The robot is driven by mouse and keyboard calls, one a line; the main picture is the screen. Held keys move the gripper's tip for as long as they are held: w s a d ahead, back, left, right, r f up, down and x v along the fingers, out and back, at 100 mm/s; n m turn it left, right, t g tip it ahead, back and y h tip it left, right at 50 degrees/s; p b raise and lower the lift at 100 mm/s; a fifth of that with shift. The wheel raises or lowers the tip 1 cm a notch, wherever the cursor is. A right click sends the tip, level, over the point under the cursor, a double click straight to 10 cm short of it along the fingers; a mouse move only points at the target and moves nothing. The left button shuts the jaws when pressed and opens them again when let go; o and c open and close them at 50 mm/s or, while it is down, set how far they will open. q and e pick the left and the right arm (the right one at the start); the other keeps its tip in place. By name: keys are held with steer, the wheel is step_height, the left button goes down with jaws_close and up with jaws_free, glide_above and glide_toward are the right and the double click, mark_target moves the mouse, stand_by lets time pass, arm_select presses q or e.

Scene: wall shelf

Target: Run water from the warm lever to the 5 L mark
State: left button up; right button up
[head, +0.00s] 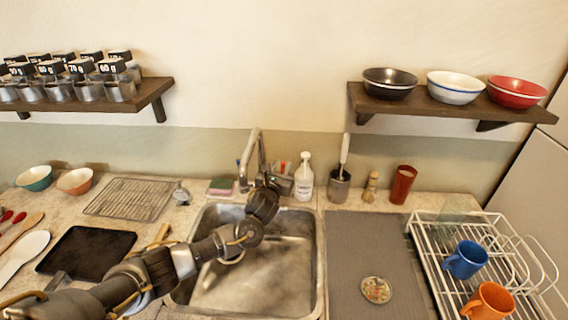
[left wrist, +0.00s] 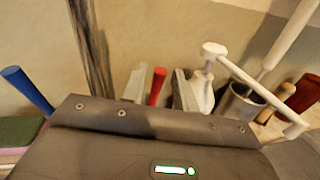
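The faucet (head: 256,152) stands at the back of the steel sink (head: 290,285); its post is blurred in the left wrist view (left wrist: 90,40). A red lever (left wrist: 158,86), which looks like the warm one, shows between the two fingers of my left gripper (left wrist: 158,88). The fingers are apart, with narrow gaps beside the lever; I cannot tell any contact. A blue lever (left wrist: 27,88) is at the left of that view. In the head view my left gripper (head: 281,184) is at the faucet's right, over the sink's back edge. No water stream or 5 L mark can be made out.
A white pump bottle (head: 304,178) stands close right of my left gripper; its pump (left wrist: 213,50) also shows in the left wrist view. A utensil pot (head: 339,188) and red cup (head: 402,184) stand farther right. A sponge (head: 221,186) lies left of the faucet.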

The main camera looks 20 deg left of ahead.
arm_select(q)
steer(key=shift+w, duration=0.95)
jaws_close()
